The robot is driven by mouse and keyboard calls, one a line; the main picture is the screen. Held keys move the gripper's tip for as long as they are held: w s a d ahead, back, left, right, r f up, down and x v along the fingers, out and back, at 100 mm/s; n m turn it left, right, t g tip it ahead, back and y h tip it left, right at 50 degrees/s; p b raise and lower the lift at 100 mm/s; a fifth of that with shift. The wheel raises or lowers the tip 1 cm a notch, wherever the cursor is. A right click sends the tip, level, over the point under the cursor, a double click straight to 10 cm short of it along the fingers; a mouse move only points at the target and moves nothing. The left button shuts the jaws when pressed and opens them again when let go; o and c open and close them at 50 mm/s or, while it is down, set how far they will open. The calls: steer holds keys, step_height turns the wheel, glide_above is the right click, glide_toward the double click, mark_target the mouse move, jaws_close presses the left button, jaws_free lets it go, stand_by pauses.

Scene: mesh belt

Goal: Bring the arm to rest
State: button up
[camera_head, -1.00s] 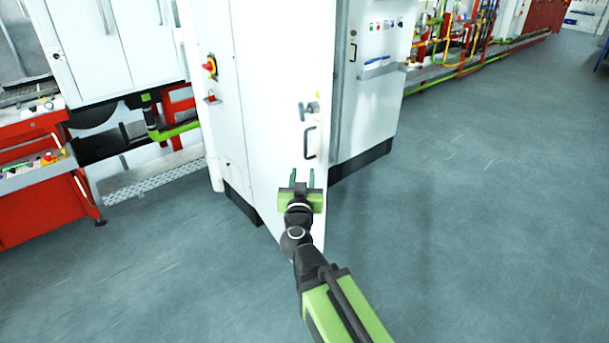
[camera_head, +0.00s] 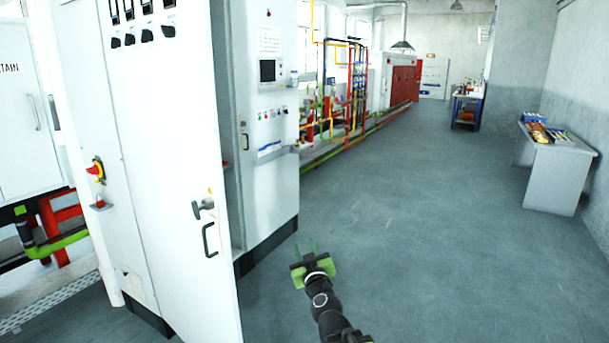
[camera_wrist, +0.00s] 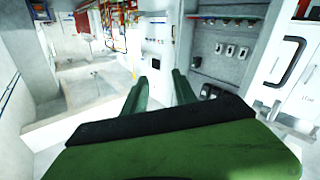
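My gripper (camera_head: 310,247) is in the lower middle of the head view, over the grey floor, to the right of the open white cabinet door (camera_head: 176,130). Its two green fingers are parallel and apart, with nothing visible between them. The wrist view also shows the fingers (camera_wrist: 160,92) spread with an empty gap. My gripper is apart from the door and its black handle (camera_head: 210,240). My arm reaches up from the bottom edge of the head view.
The white control cabinet (camera_head: 270,120) stands behind the door. Coloured pipes (camera_head: 345,90) run along the far wall. A grey table (camera_head: 556,165) with items stands at right, and a blue-framed cart (camera_head: 467,108) farther back. The floor (camera_head: 420,230) between is clear.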

steer(key=s+d+f+n+g, duration=0.15)
steer(key=d+f+g, duration=0.25)
steer(key=f, duration=0.4)
steer(key=s+d+f+g, duration=0.3)
steer(key=d+f+g, duration=0.15)
steer(key=f, duration=0.25)
steer(key=s+d+f+m+g+h, duration=0.2)
steer(key=s+d+f+m+g, duration=0.1)
steer(key=s, duration=0.5)
steer(key=s+d+f+m+g+h, duration=0.1)
steer(key=s+d+f+m+g, duration=0.3)
steer(key=s, duration=0.5)
step_height(320, 180, down, 2)
steer(key=shift+s+d+f+g+h, duration=0.1)
steer(key=shift+s+d+g+h, duration=0.25)
steer(key=shift+d+g, duration=0.65)
steer(key=shift+w+a, duration=0.15)
steer(key=shift+a, duration=0.15)
